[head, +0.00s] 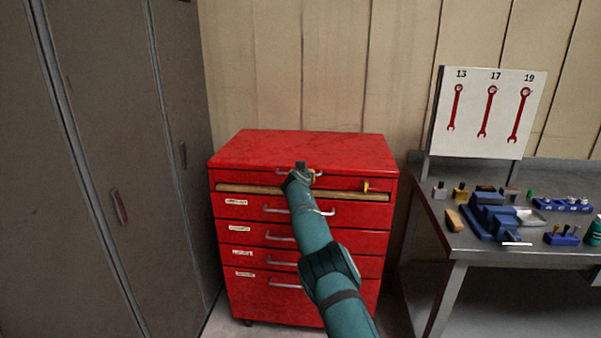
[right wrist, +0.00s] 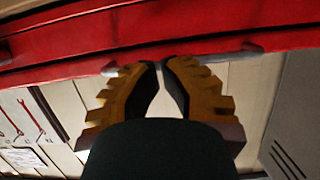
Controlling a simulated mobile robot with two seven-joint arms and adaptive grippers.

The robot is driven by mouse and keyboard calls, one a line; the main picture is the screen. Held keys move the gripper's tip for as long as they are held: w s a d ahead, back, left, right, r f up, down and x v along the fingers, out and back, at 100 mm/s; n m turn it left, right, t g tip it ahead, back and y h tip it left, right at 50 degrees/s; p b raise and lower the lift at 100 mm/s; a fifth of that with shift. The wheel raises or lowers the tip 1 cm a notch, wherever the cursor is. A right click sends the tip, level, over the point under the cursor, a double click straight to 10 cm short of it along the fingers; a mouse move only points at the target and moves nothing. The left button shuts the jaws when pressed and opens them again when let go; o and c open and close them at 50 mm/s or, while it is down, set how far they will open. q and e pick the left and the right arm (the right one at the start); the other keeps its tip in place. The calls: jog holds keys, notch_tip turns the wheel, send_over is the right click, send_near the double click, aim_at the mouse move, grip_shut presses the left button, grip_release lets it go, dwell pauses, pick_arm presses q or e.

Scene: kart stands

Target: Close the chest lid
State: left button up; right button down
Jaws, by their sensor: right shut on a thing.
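The red tool chest (head: 347,213) stands against the wall in the head view. Its red lid (head: 270,147) lies low and looks near level. A tan band (head: 250,189) runs between the lid's front edge and the drawer below; I cannot tell if it is a gap or a strip. My right gripper (head: 299,171) is at the lid's front handle (head: 317,174), shut on it and hiding part of it. In the right wrist view, the fingertips (right wrist: 163,65) meet the handle (right wrist: 250,48) along the red edge. My left gripper is not in view.
Grey lockers (head: 110,150) stand close on the left. A metal workbench (head: 470,235) with blue holders and small tools is on the right, below a wrench board (head: 487,110). A small yellow thing (head: 366,186) shows at the tan band.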

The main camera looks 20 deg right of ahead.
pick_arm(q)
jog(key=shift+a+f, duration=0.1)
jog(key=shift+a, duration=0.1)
pick_arm(e)
jog(key=shift+f, duration=0.4)
jog(key=shift+s, duration=0.1)
notch_tip(320, 180, up, 4)
pick_arm(q)
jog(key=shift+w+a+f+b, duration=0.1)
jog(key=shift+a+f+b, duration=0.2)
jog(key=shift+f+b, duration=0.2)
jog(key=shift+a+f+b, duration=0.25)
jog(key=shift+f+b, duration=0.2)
jog(key=shift+b, duration=0.05)
pick_arm(e)
jog(key=s+a+f, duration=0.3)
jog(key=s+f, duration=0.3)
jog(key=f, duration=0.1)
jog(key=shift+a+f, duration=0.25)
jog(key=shift+a, duration=0.15)
